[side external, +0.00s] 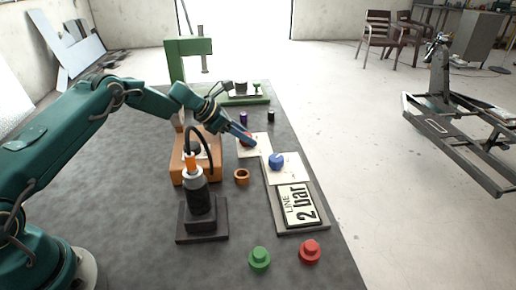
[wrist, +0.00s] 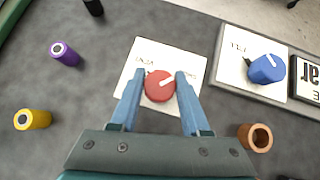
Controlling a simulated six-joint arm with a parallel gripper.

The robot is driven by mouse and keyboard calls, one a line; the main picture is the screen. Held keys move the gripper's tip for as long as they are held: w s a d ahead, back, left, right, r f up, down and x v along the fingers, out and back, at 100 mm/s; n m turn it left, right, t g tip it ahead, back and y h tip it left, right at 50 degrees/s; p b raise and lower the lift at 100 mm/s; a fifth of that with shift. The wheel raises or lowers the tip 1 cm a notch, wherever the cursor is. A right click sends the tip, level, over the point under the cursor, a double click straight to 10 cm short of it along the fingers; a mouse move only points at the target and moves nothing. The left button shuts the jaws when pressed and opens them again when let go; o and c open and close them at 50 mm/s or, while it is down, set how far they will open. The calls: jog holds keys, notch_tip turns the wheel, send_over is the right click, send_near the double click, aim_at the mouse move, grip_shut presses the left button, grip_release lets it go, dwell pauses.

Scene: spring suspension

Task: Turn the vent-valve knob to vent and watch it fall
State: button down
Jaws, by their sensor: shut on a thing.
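The red vent-valve knob (wrist: 158,90) sits on a white square plate (wrist: 130,88) in the wrist view, its white pointer line aimed up and to the right. My gripper (wrist: 160,76) is shut on this knob, with one blue finger at each side. In the side view my gripper (side external: 248,139) reaches down to the plate (side external: 257,150) and hides most of the red knob.
A blue knob (side external: 277,161) is on the neighbouring plate, above a "LINE 2 bar" sign (side external: 301,204). Green (side external: 260,259) and red (side external: 310,251) buttons are in front; a green press (side external: 174,62) stands behind.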

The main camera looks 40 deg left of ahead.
jog(key=shift+d+r, duration=0.1)
jog(key=shift+w+n+t, duration=0.1)
jog(key=shift+n+t, duration=0.2)
jog(key=shift+n, duration=0.1)
jog(key=shift+w+r+n+t+y, duration=0.15)
jog(key=shift+n+t+y, duration=0.25)
jog(key=shift+n+y, duration=0.95)
jog(key=shift+n, duration=0.35)
jog(key=shift+y, duration=0.25)
jog(key=shift+c, duration=1.9)
grip_release()
jog(key=shift+s+f, duration=0.2)
jog(key=shift+s+r, duration=0.1)
